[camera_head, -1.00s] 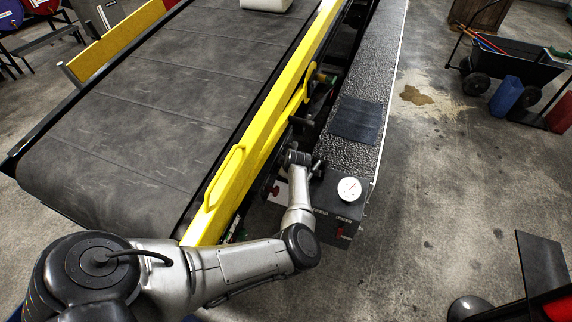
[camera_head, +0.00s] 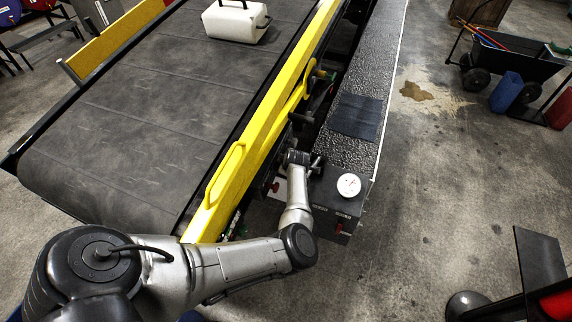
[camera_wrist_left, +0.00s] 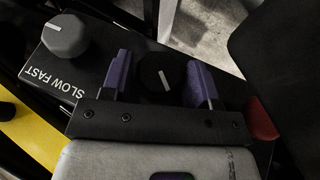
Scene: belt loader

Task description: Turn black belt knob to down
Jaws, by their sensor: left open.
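The black belt knob (camera_wrist_left: 157,74), with a white pointer line, sits on the dark control panel (camera_wrist_left: 105,70) in the left wrist view. The pointer line is slightly tilted. My left gripper (camera_wrist_left: 160,80) is open, with one purple finger on each side of the knob; I cannot tell whether they touch it. In the head view my left gripper (camera_head: 305,160) is at the control box (camera_head: 335,205) beside the belt, and the knob is hidden there.
A grey knob (camera_wrist_left: 65,35) marked SLOW FAST is beside the black one. A red part (camera_wrist_left: 261,120) is on the other side. A white gauge (camera_head: 349,185) tops the box. A white case (camera_head: 232,22) is on the belt (camera_head: 140,100), behind the yellow rail (camera_head: 262,115).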

